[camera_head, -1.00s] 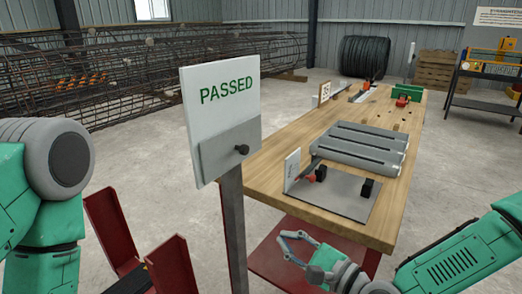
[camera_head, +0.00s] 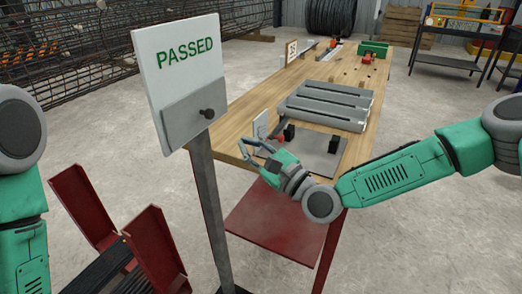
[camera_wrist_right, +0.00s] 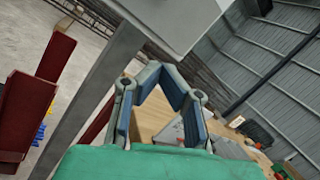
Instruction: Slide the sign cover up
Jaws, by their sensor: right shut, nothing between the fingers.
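The white sign (camera_head: 178,55) reads PASSED in green and stands on a grey post (camera_head: 210,200). A grey sign cover (camera_head: 185,112) with a dark knob (camera_head: 207,113) sits over the sign's lower part, below the word. My right gripper (camera_head: 243,146) is shut and empty, to the right of the sign and lower than the knob, apart from both. In the right wrist view its fingers (camera_wrist_right: 158,72) come together, with the post (camera_wrist_right: 95,90) to the left and the sign's lower part above. My left arm shows at the left edge; its gripper is out of view.
A dark red frame (camera_head: 85,205) stands left of the post. A rebar cage (camera_head: 60,60) lies at the back left.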

